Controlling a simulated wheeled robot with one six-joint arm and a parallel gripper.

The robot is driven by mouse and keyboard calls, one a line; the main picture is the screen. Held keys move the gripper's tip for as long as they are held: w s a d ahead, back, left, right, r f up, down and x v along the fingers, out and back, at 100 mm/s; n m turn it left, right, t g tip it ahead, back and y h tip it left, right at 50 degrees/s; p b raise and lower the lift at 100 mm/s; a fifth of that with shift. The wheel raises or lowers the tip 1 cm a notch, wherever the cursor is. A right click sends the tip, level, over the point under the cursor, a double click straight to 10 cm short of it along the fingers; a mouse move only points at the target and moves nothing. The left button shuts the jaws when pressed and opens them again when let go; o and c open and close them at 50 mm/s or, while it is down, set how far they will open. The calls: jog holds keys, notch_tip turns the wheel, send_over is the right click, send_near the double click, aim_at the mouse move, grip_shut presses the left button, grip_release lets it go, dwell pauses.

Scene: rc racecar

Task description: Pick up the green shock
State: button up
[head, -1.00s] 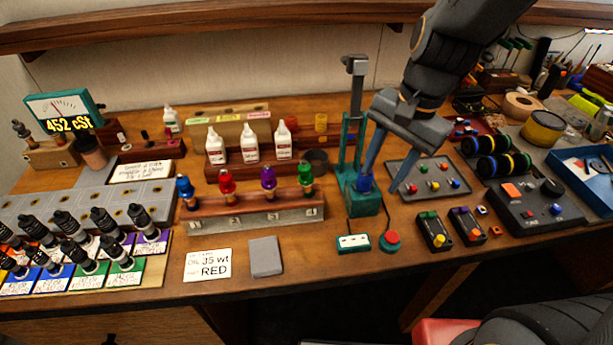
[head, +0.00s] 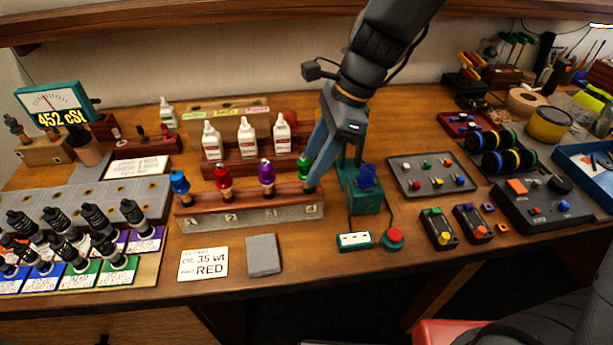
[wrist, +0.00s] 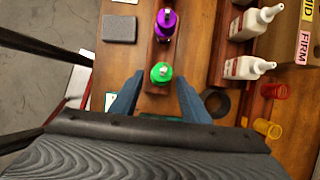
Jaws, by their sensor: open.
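The green shock (head: 304,167) stands upright at the right end of a wooden rack (head: 250,216), beside the purple shock (head: 267,174). In the wrist view the green shock (wrist: 161,73) sits between the two blue fingers, with the purple shock (wrist: 165,22) just beyond. My gripper (head: 312,168) is open, with its fingers around the green shock's upper part. In the head view a finger partly hides the green shock. I cannot tell whether either finger touches it.
Red (head: 223,179) and blue (head: 180,184) shocks stand farther left in the rack. White bottles (head: 247,138) stand behind it. A teal press-like stand (head: 361,200) is close on the right. A grey pad (head: 264,255) lies in front.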

aim_at(305, 175)
jog(key=shift+p+x, duration=0.4)
jog(key=shift+x, duration=1.65)
jog(key=shift+a, duration=0.1)
jog(key=c, duration=1)
jog(key=shift+r, duration=0.15)
jog(key=r, duration=0.2)
jog(key=r+b, duration=0.1)
jog(key=r, duration=0.4)
jog(key=shift+s+a, duration=0.25)
jog(key=shift+a, duration=0.05)
jog(key=s+d+b, duration=0.2)
jog(key=s+d, duration=0.1)
jog(key=s, duration=1)
notch_tip(305, 175, up, 8)
jog(key=p, duration=0.8)
jog(key=shift+d+f, duration=0.1)
jog(key=shift+f, duration=0.1)
jog(key=shift+f, duration=0.1)
